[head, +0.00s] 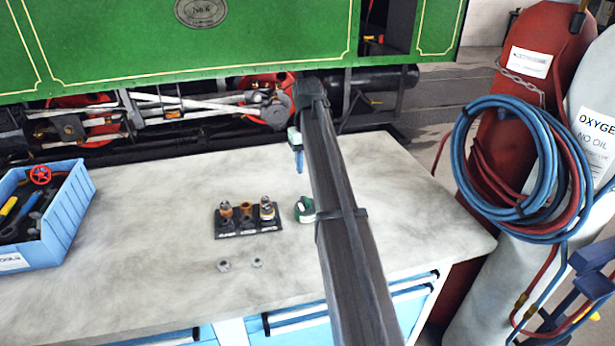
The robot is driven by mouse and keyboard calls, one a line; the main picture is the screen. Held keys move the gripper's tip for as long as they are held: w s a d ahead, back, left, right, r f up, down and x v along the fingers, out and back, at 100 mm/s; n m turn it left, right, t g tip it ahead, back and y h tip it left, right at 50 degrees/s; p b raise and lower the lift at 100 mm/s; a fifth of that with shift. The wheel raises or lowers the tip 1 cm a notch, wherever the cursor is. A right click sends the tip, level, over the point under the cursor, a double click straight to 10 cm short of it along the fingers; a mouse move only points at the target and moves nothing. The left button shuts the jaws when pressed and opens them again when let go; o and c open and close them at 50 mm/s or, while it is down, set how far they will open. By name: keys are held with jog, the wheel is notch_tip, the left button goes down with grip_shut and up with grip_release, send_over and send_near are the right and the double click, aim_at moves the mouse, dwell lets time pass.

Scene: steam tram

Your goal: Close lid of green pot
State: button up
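A small green and white object (305,209), which looks like the green pot, is on the grey workbench top right beside my arm link. The link hides its right side, and I cannot make out its lid or whether it is open. My gripper (299,166) points down over the bench, farther back than the pot and apart from it. One blue fingertip shows to the left of my arm. The rest of the gripper is hidden behind the link, so its opening cannot be seen.
A black holder (249,234) with several brass and steel fittings stands left of the pot. Two small nuts (223,266) lie in front of it. A blue tool crate (68,215) is at the far left. A green locomotive (120,45) stands behind; gas cylinders (495,180) stand right.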

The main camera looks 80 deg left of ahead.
jog(key=shift+r, duration=0.85)
